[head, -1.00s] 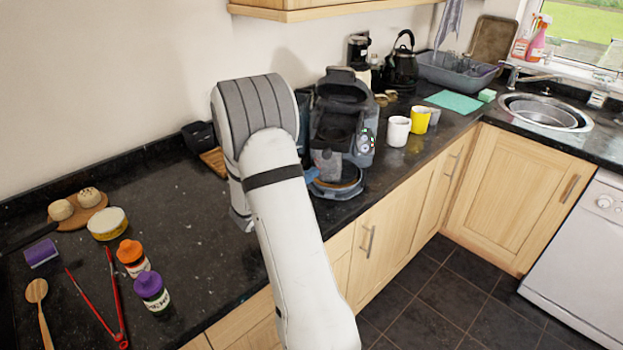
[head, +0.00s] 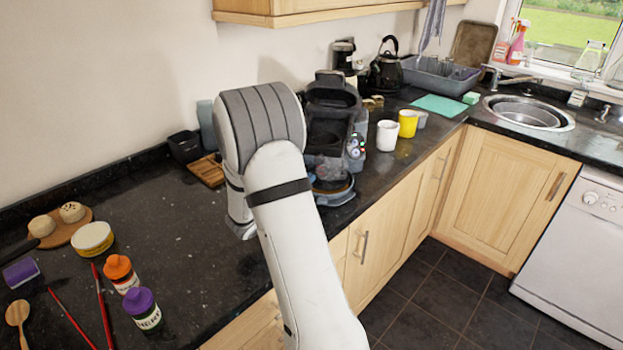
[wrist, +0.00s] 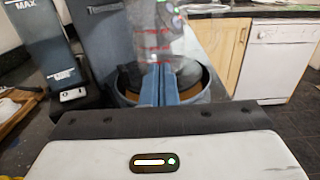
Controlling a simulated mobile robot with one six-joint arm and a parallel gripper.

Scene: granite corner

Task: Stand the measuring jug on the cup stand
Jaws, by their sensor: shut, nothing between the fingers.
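The measuring jug (wrist: 152,35) is clear with red markings and shows upright in the wrist view, just beyond my fingertips. The cup stand (wrist: 120,95) is a round grey rim around a tan disc, seen behind and below my fingers. The stand also shows in the head view (head: 336,199), at the foot of the coffee machine. My gripper (wrist: 155,72) has its blue fingers shut together with nothing between them, in front of the jug. The fingers hide the jug's base, so I cannot tell exactly how it meets the stand. My arm hides my gripper in the head view.
The coffee machine (head: 331,118) stands right of my arm. A white mug (head: 386,135) and a yellow mug (head: 408,123) stand beyond it. A dark tank marked MAX (wrist: 50,45) is close on the wrist view's left.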

